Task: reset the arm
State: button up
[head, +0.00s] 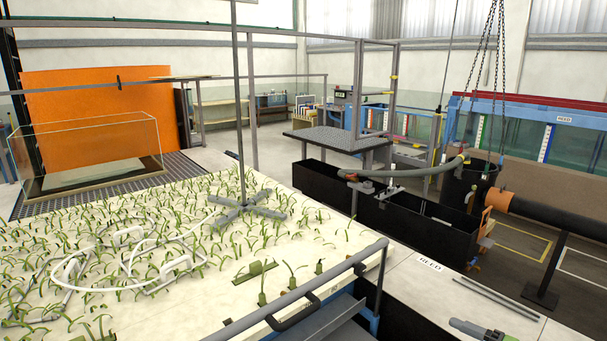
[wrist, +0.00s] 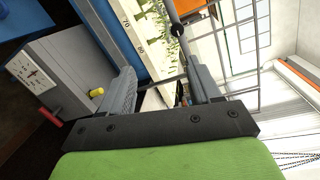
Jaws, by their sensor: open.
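My gripper (wrist: 160,78) shows in the wrist view with its two grey fingers spread apart and nothing between them. A dark bar with bolts and a green body sit behind the fingers. The rest of my arm is out of view.
A pale bed with green plants (head: 160,200) fills the left, with a grey rail (head: 300,291) along its near edge.

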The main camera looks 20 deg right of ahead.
jog(key=w+a+n+g, duration=0.2)
jog(key=a+n+g, duration=0.15)
jog(key=a, duration=0.35)
jog(key=w+a+f+n+g+b, duration=0.1)
jog(key=w+a+n+g, duration=0.1)
jog(key=a+g, duration=0.35)
jog(key=w+a+n+g, duration=0.2)
jog(key=a+n, duration=0.1)
jog(key=a, duration=0.5)
jog(key=s+a+r+n+g+h+b, duration=0.2)
jog(key=s+a+r+n+h, duration=0.3)
jog(key=a, duration=0.4)
jog(key=s+a+r+n+t+h, duration=0.1)
jog(key=s+a+r, duration=0.1)
jog(key=s, duration=0.4)
jog(key=s+a+r+n+t+h, duration=0.1)
jog(key=s+a+t, duration=0.1)
jog(key=s, duration=0.5)
jog(key=shift+r, duration=0.35)
jog(key=shift+n, duration=0.25)
